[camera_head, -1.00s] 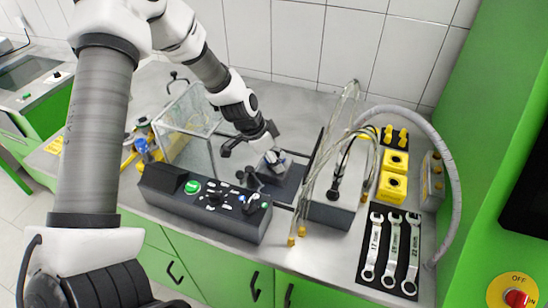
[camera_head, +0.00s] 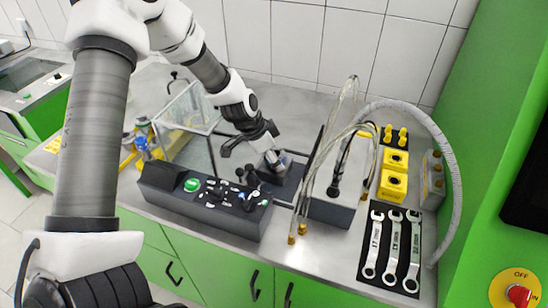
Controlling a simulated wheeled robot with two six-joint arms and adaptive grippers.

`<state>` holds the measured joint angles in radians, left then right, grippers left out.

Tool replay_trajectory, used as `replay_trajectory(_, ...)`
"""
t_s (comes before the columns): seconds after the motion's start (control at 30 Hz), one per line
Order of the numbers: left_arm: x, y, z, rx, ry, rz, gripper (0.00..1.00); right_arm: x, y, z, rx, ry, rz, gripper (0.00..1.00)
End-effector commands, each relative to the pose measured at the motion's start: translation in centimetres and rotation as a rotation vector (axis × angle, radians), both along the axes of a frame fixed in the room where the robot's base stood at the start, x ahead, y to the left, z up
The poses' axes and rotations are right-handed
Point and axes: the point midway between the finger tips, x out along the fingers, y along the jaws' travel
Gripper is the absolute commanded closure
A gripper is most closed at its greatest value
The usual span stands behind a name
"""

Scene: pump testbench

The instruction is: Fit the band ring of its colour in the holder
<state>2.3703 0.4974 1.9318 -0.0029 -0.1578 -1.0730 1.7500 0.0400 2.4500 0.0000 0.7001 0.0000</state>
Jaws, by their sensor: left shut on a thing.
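My left gripper (camera_head: 250,147) reaches in from the upper left over the bench, behind the black control console (camera_head: 205,205). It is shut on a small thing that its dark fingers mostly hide. A grey cylindrical part (camera_head: 272,158) shows just below and beside the fingers, over a dark base (camera_head: 290,178). I cannot tell whether this part is held or stands there. I cannot make out a band ring or its colour for sure, nor clearly identify the holder. My right gripper is out of view.
A clear-walled box (camera_head: 188,125) stands left of the gripper. Hoses (camera_head: 318,160) arch over a grey block (camera_head: 330,210) to the right. Yellow blocks (camera_head: 392,185) and several wrenches (camera_head: 392,250) lie further right. A red stop button (camera_head: 519,296) is at lower right.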

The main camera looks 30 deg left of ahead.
Motion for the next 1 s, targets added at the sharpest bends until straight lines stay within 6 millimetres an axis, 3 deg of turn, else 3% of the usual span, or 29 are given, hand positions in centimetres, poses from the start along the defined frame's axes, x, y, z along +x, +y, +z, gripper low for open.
replay_trajectory(0.03,-1.05,-0.29,-1.43,-0.007,0.034,-0.008,0.98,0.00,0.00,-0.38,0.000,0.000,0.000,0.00)
replay_trajectory(0.4,-1.06,-0.28,-1.60,-0.007,0.034,-0.008,0.97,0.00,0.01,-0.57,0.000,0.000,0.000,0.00)
replay_trajectory(0.43,-1.06,-0.28,-1.60,-0.007,0.034,-0.008,0.35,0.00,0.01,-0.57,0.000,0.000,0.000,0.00)
replay_trajectory(0.5,-1.07,-0.29,-1.60,-0.008,0.034,-0.007,0.11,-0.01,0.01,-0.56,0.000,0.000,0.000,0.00)
replay_trajectory(1.0,-0.72,-0.17,-1.14,-0.004,0.024,-0.004,0.11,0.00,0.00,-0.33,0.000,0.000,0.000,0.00)
